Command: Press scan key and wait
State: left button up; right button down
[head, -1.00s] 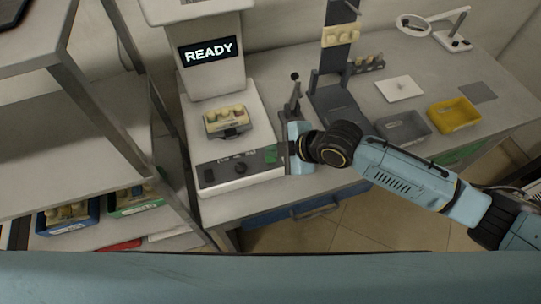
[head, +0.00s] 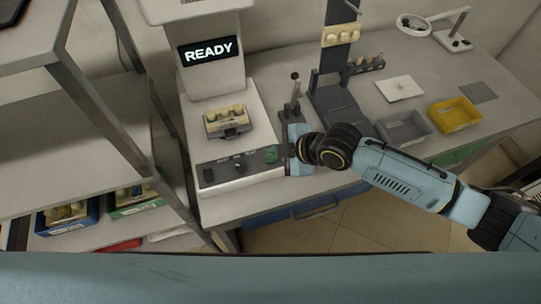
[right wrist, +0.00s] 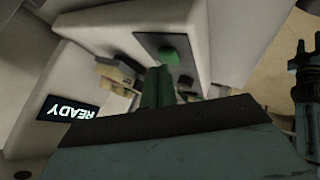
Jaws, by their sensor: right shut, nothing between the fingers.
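The scanner (head: 214,72) is a pale machine whose screen (head: 208,51) reads READY. Its dark front panel (head: 225,168) carries dark knobs and a green key (head: 271,155) at the right end. The green key also shows in the right wrist view (right wrist: 169,55). A holder with cream-coloured pieces (head: 226,121) sits on the scanner's bed. My right gripper (head: 288,153) is shut and empty, just right of the green key. In the right wrist view its fingertips (right wrist: 158,74) point at the panel close to the key; contact cannot be told. My left gripper is not in view.
A dark upright rack (head: 334,75) with cream pieces stands behind my right arm. A grey tray (head: 403,128), a yellow tray (head: 453,114) and a white plate (head: 399,89) lie to the right. Metal shelving (head: 90,120) with bins stands at left.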

jog(key=shift+f, duration=0.45)
dwell(0.4)
dwell(0.3)
jog(key=shift+r+p, duration=0.7)
jog(key=shift+r, duration=0.2)
notch_tip(320, 180, up, 5)
jog(key=p, duration=0.5)
jog(key=shift+r, duration=0.1)
dwell(0.3)
